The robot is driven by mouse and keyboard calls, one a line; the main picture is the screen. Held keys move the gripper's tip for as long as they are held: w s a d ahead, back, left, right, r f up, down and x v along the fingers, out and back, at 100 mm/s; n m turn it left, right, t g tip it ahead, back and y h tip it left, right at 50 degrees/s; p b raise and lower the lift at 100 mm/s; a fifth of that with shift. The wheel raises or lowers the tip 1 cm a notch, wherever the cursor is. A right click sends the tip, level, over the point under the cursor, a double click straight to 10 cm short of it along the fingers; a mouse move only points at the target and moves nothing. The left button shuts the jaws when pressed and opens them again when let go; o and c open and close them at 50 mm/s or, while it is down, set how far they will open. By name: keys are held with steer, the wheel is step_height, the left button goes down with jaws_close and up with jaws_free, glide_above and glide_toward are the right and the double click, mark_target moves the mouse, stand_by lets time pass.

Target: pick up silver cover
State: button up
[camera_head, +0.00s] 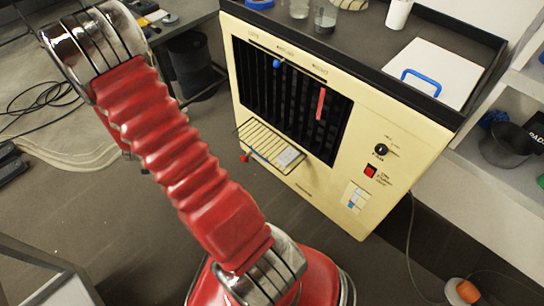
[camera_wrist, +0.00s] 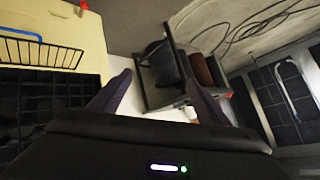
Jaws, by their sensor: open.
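I cannot pick out a silver cover in either view. My gripper (camera_wrist: 160,98) shows in the wrist view with its two dark fingers spread apart and nothing between them. Past the fingers are the floor and a dark stand-like object (camera_wrist: 150,75). In the head view my red arm crosses the left side, and my gripper is out of the picture.
A cream machine (camera_head: 400,100) with a dark slotted front and a wire rack (camera_head: 268,146) stands at centre right. Its top holds a white panel with a blue handle (camera_head: 421,82) and jars (camera_head: 326,15). Cables (camera_head: 30,110) lie on the floor at left.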

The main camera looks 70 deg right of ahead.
steer(key=s+d+f+m+g+h, duration=0.2)
steer(key=s+d+f+g, duration=0.1)
steer(key=s+d+f, duration=0.5)
steer(key=m+g+h, duration=0.4)
steer(key=g+h, duration=0.1)
steer(key=g, duration=0.4)
glide_toward(288, 156)
steer(key=v, duration=0.4)
steer(key=shift+s+d+f, duration=0.1)
steer(key=shift+f, duration=0.25)
steer(key=shift+d, duration=0.1)
steer(key=shift+x, duration=4.25)
steer(key=shift+f, duration=0.1)
steer(key=shift+x, duration=2.6)
